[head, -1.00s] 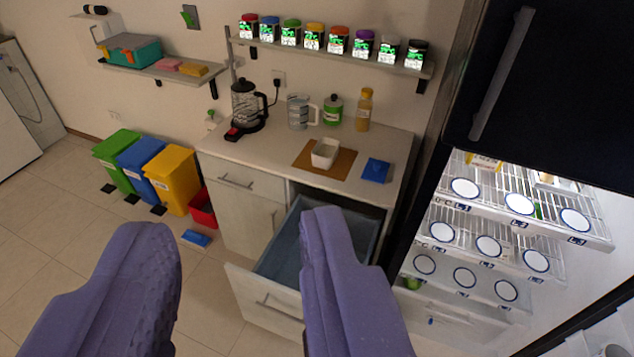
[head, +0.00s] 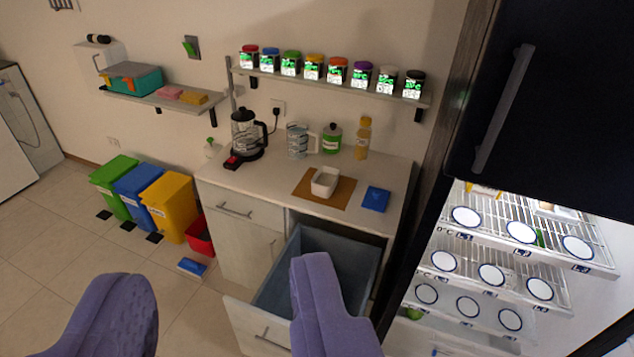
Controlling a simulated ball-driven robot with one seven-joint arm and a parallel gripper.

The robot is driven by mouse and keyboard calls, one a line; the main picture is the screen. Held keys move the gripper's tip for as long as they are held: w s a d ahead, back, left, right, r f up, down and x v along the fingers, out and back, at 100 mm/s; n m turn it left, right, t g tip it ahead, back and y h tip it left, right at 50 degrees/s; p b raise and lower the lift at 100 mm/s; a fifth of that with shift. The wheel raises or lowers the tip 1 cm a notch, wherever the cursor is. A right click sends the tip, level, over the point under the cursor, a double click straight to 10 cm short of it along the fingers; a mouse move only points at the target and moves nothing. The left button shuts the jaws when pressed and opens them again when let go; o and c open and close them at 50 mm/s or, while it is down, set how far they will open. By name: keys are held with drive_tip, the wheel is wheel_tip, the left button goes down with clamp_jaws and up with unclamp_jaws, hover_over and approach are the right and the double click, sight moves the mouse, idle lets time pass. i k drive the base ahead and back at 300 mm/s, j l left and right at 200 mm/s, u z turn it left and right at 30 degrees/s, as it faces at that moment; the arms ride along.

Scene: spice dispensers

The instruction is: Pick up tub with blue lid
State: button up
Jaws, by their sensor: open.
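The tub with the blue lid (head: 269,62) stands on the wall shelf at the upper middle, second from the left in a row of several spice tubs with coloured lids. It sits between a red-lidded tub (head: 249,57) and a green-lidded tub (head: 290,64). My gripper (head: 215,290) is open and empty, its two purple fingers wide apart at the bottom of the view. It is well short of the shelf, with the counter between.
The counter (head: 240,180) holds a kettle (head: 246,133), a jug (head: 298,143), bottles and a white bowl (head: 325,181). An open drawer (head: 270,290) juts out below. An open fridge (head: 520,260) is at right. Coloured bins (head: 170,205) stand at left.

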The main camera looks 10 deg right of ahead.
sight(324, 182)
drive_tip(key=i+j+u, duration=0.2)
drive_tip(key=i+u, duration=0.95)
drive_tip(key=i, duration=0.65)
drive_tip(key=i+j+z, duration=0.15)
drive_tip(key=i, duration=0.35)
drive_tip(key=i+z, duration=0.2)
drive_tip(key=z, duration=0.25)
drive_tip(key=i+z, duration=0.2)
drive_tip(key=z, duration=0.2)
drive_tip(key=i+j+z, duration=0.1)
drive_tip(key=z, duration=0.35)
drive_tip(key=i+z, duration=0.25)
drive_tip(key=z, duration=0.25)
drive_tip(key=i+j+z, duration=0.1)
drive_tip(key=i+z, duration=0.15)
drive_tip(key=z, duration=0.2)
drive_tip(key=i+j+z, duration=0.15)
drive_tip(key=z, duration=0.35)
drive_tip(key=i+j+z, duration=0.25)
drive_tip(key=z, duration=0.25)
